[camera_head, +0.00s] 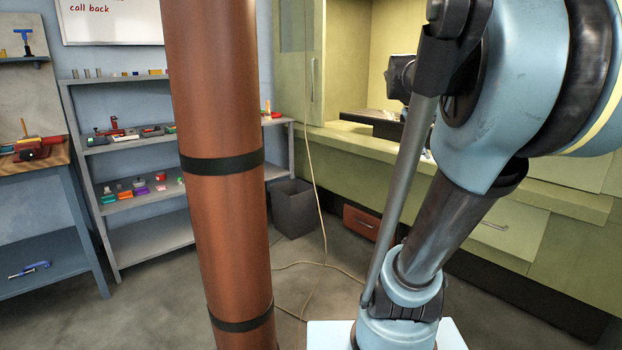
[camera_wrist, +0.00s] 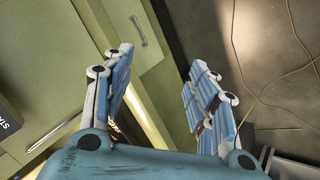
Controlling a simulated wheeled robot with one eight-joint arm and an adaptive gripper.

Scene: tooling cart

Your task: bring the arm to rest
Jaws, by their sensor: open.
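My gripper (camera_wrist: 158,88) shows in the wrist view with its two blue padded fingers spread apart and nothing between them. Beyond the fingers are the green cabinet front on the left and the dark floor on the right. In the head view my blue and dark arm (camera_head: 480,120) fills the right side, in front of the green cabinets. The gripper's fingers cannot be made out clearly in the head view.
A brown pillar (camera_head: 222,200) with black bands stands left of my arm. Grey shelves (camera_head: 150,239) and a blue workbench (camera_head: 60,220) are behind it. A dark bin (camera_head: 294,212) stands by the cabinets (camera_head: 560,235). A thin cable (camera_head: 322,215) hangs down and runs over the floor.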

